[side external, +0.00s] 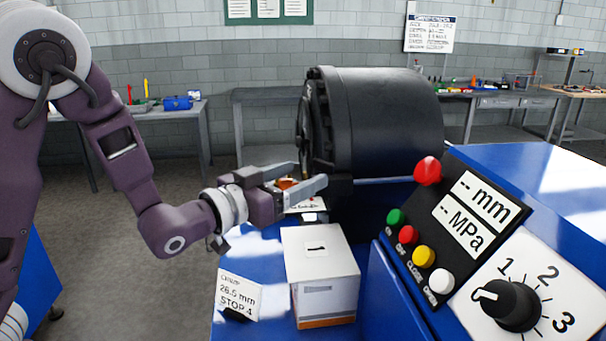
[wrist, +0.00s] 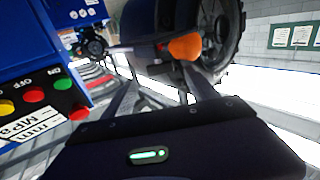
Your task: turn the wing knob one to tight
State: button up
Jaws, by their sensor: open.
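An orange part (side external: 287,183), which looks like the wing knob, shows between the fingers of my gripper (side external: 311,174) in the side view. My gripper is open, level, and beside the lower front of the black crimper head (side external: 385,120). In the wrist view an orange part (wrist: 185,48) lies beyond the right fingertip, against the dark head (wrist: 160,20). My fingers (wrist: 160,80) are spread apart there. I cannot tell whether a finger touches the orange part. The knob's wings and any tightness mark are hidden or too small to tell.
A white box marked 1 (side external: 318,272) stands below my gripper on the blue bench. A card reading 26.5 mm STOP 4 (side external: 238,296) stands left of it. The control panel (side external: 440,225) with buttons and a black dial (side external: 510,304) is at the right.

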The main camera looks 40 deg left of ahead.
jog(key=shift+c, duration=1.1)
notch_tip(320, 180, up, 14)
jog(key=shift+r, duration=0.2)
grip_shut()
jog(key=s+a+m+g+y, duration=0.1)
jog(key=s+m+g, duration=0.3)
jog(key=m, duration=0.5)
jog(key=s+a+m+g, duration=0.2)
jog(key=s+m+g, duration=0.2)
jog(key=m, duration=0.5)
send_near(316, 166)
notch_tip(316, 166, down, 3)
jog(key=shift+d+f, duration=0.1)
jog(key=w, duration=0.3)
jog(key=shift+w+d+f, duration=0.25)
jog(key=shift+w, duration=0.5)
